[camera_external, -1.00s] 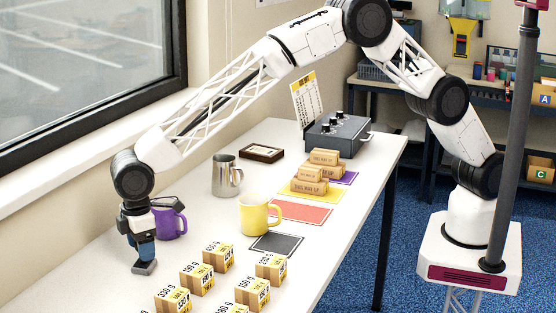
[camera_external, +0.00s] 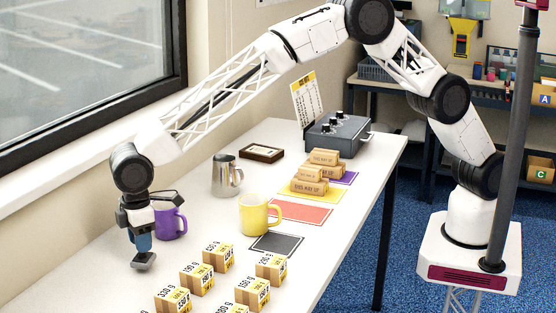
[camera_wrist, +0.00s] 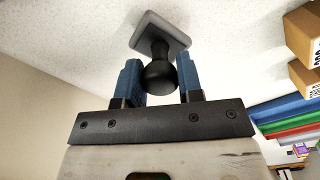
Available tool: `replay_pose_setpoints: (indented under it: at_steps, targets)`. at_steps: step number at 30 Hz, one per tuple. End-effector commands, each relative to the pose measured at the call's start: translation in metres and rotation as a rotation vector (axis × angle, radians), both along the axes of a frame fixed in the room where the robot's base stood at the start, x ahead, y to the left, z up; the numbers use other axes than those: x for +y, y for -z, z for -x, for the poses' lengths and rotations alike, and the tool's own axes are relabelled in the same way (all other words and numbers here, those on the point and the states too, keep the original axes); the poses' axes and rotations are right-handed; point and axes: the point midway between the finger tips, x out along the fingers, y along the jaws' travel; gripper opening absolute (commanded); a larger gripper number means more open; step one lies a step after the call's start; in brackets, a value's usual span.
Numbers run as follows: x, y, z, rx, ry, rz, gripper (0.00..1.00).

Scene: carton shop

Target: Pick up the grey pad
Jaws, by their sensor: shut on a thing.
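The grey pad (camera_external: 145,264) is a flat grey square block with a black round knob on it. In the wrist view the pad (camera_wrist: 165,28) shows beyond my fingertips, with its knob between the two blue fingers. My gripper (camera_external: 142,245) is shut on the knob, and it also shows in the wrist view (camera_wrist: 160,82). The pad hangs below the fingers, slightly tilted, and seems just above the white table (camera_external: 70,270). Its underside is hidden.
A purple mug (camera_external: 170,222) stands close behind my gripper. Labelled cartons (camera_external: 197,278) stand to the right. A yellow mug (camera_external: 254,214), a steel jug (camera_external: 226,176) and a dark grey square mat (camera_external: 277,244) are farther right. The table left of my gripper looks clear.

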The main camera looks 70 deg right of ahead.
Motion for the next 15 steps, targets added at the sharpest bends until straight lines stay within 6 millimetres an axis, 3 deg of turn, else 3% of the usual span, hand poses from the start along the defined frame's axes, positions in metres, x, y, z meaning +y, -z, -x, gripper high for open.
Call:
replay_pose_setpoints:
  at_steps: [15]
  targets:
    - [0.000, -0.072, 0.000, 0.001, 0.000, -0.001, 0.10]
